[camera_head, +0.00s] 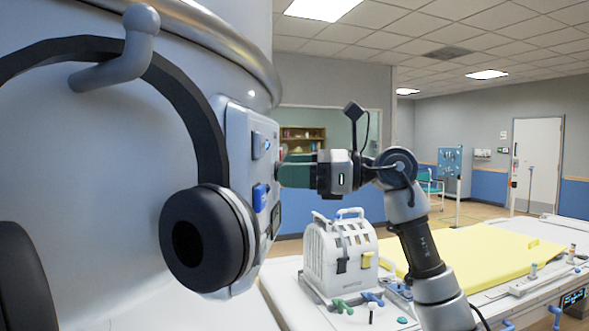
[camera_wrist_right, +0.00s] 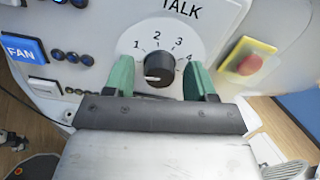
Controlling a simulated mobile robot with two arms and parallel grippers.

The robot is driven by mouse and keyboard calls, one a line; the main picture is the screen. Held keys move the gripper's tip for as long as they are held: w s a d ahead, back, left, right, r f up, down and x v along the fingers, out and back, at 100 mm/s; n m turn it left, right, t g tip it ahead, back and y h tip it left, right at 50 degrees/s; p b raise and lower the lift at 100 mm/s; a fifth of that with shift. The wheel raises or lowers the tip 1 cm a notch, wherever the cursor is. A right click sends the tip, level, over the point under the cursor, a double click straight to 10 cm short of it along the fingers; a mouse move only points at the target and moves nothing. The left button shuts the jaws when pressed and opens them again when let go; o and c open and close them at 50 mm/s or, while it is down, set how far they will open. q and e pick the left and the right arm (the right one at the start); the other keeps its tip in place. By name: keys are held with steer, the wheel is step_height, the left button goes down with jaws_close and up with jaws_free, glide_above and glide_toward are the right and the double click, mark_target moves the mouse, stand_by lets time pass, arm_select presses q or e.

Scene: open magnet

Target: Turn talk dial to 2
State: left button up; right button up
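The talk dial (camera_wrist_right: 160,62) is a black round knob on a white plate under the word TALK, marked 1 to 4 in the right wrist view. A white mark shows at the knob's lower left, below the 1, not at the 2. My right gripper (camera_wrist_right: 160,75) is open, with one green finger on each side of the knob and a small gap on both sides. In the head view, the right gripper (camera_head: 287,172) reaches the side of the white panel (camera_head: 240,150); the dial is hidden there. My left gripper is not in view.
A blue FAN button (camera_wrist_right: 22,48) is left of the dial and a red button on a yellow plate (camera_wrist_right: 248,62) is right. A white cage-like coil (camera_head: 340,255) stands on the bed below my arm.

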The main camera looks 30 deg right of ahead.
steer(key=c, duration=0.8)
steer(key=shift+c, duration=0.2)
steer(key=shift+m, duration=0.4)
steer(key=shift+w+d+m+p, duration=0.1)
steer(key=shift+m+p, duration=1.9)
steer(key=shift+m, duration=1.75)
steer(key=shift+d+m+p, duration=0.1)
steer(key=shift+m+p, duration=1.85)
steer(key=shift+m, duration=1.8)
steer(key=o, duration=0.9)
steer(key=shift+f, duration=0.1)
